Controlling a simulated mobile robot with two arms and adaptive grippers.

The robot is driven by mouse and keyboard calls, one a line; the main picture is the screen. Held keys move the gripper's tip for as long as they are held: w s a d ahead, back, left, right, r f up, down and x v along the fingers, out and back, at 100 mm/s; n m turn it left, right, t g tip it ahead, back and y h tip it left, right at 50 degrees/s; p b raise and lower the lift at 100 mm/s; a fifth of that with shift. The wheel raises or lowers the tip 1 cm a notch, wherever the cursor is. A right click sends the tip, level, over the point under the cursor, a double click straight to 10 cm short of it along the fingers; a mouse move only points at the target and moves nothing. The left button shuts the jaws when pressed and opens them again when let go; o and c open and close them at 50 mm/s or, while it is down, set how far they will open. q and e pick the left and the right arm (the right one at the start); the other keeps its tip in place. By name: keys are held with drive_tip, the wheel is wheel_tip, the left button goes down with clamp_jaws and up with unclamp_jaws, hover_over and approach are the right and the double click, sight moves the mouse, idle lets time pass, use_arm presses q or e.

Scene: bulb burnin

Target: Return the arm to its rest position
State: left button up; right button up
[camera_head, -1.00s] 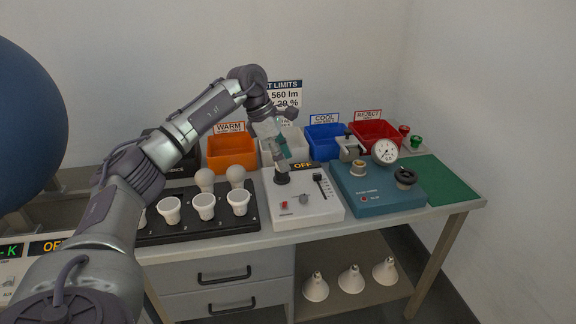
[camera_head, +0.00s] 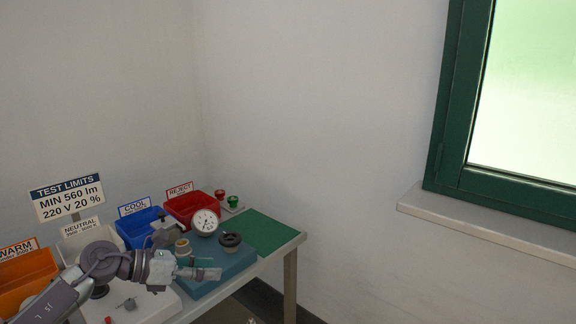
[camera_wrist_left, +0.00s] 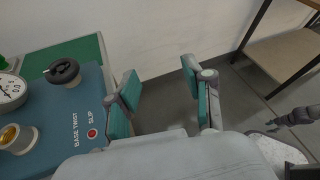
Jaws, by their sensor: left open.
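My left arm comes in from the lower left in the head view. My left gripper (camera_head: 208,268) is in front of the teal test device (camera_head: 215,258), near the bench's front edge. In the left wrist view the same gripper (camera_wrist_left: 160,88) has its two teal-padded fingers spread wide. Nothing is between them, only wall and floor beyond. The teal device (camera_wrist_left: 85,110) with its black knob is to the left of the fingers there.
Orange (camera_head: 25,275), white, blue (camera_head: 140,228) and red (camera_head: 192,207) bins stand along the back of the bench. A green mat (camera_head: 262,232) lies at the bench's right end. A window sill (camera_head: 480,225) juts from the right wall.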

use_arm(q)
drive_tip(key=s+d+r+n+t+h, duration=0.2)
drive_tip(key=d+r+n+t+h, duration=0.1)
drive_tip(key=d+n+t, duration=0.3)
drive_tip(key=s+a+f+n+y, duration=0.5)
drive_tip(key=s+f+n+y, duration=0.3)
drive_tip(key=n, duration=0.8)
drive_tip(key=s+a+f+n+y, duration=0.45)
drive_tip(key=f+n+y, duration=0.4)
drive_tip(key=n, duration=0.75)
drive_tip(key=s+d+f+n+g+h, duration=0.1)
drive_tip(key=s+f+n+g, duration=0.3)
drive_tip(key=s, duration=0.6)
drive_tip(key=s+f+n+g+h, duration=0.15)
drive_tip(key=s+f+g, duration=0.3)
drive_tip(key=s, duration=0.65)
wheel_tip(320, 180, down, 25)
drive_tip(key=s+g+y+p, duration=0.1)
drive_tip(key=s+g+p, duration=0.1)
drive_tip(key=s+a+f+p, duration=0.1)
drive_tip(key=s+a+f, duration=0.1)
drive_tip(key=s+f, duration=1.3)
drive_tip(key=shift+s+a+g, duration=0.25)
drive_tip(key=shift+s+g, duration=0.1)
drive_tip(key=shift+s, duration=0.45)
